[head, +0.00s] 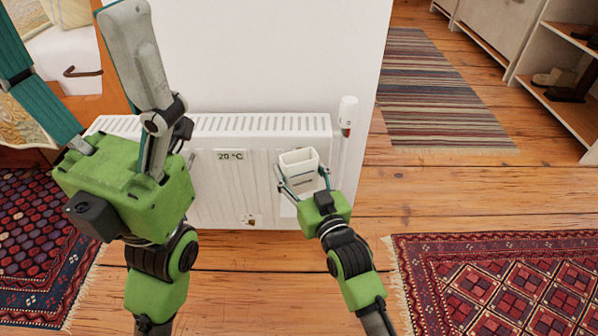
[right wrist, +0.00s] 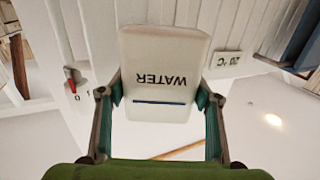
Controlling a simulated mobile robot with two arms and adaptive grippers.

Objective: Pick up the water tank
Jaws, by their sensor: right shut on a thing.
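The water tank (head: 298,160) is a small white, open-topped box in front of the radiator in the head view. My right gripper (head: 304,183) is shut on it, one finger on each side. In the right wrist view, the tank (right wrist: 164,62) shows upside-down WATER lettering and a dark blue line, and the right gripper's fingers (right wrist: 160,100) press its sides. The tank looks upright in the head view. My left gripper (head: 75,45) is close to the head camera at the left, its fingers spread wide and empty; one finger runs out of frame.
A white radiator (head: 262,145) with a 20 °C label stands against the white wall, close behind the tank. Its valve (head: 346,115) is at the right end. A patterned rug (head: 500,285) lies at lower right, a striped rug (head: 435,90) further back. Wooden floor between is clear.

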